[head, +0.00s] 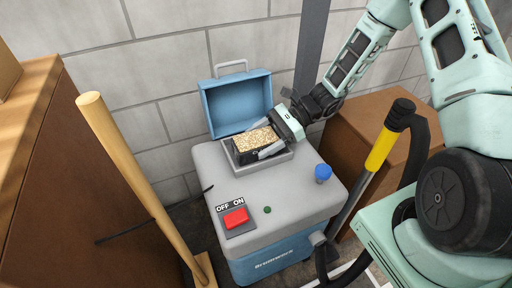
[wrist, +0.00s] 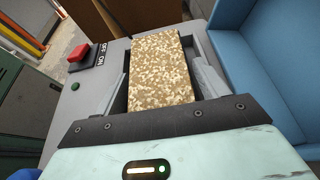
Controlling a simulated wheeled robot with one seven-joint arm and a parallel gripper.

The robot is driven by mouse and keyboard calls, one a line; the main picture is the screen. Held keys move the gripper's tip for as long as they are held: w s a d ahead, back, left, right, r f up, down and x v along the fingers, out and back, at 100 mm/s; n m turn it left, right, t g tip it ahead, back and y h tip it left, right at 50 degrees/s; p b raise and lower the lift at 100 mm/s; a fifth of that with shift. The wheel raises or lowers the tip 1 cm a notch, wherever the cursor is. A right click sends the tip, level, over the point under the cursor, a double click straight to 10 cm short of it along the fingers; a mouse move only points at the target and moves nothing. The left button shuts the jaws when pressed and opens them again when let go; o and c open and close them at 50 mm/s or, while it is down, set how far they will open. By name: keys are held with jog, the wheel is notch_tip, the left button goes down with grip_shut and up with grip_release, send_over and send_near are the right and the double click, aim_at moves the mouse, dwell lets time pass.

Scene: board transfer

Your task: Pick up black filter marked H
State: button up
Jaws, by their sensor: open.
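A block with a speckled tan top and dark sides, seemingly the filter (head: 256,138), sits in the recessed opening on top of the grey and blue machine (head: 290,203). I cannot make out an H on it. It also shows in the wrist view (wrist: 161,65), long and upright in the picture. My gripper (head: 262,145) is at the opening, its fingers on either side of the block. In the wrist view the fingers (wrist: 163,80) flank the block's long sides, and I cannot tell whether they touch it. The block's near end is hidden behind the gripper's dark edge.
The blue lid (head: 240,104) stands open behind the opening. The machine's top carries a red OFF/ON switch (head: 236,217), a green button (head: 267,210) and a blue knob (head: 322,172). A wooden handle (head: 135,170) stands left; a yellow-black handle (head: 382,150) and cardboard box (head: 360,128) are right.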

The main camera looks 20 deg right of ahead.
jog(key=c, duration=0.8)
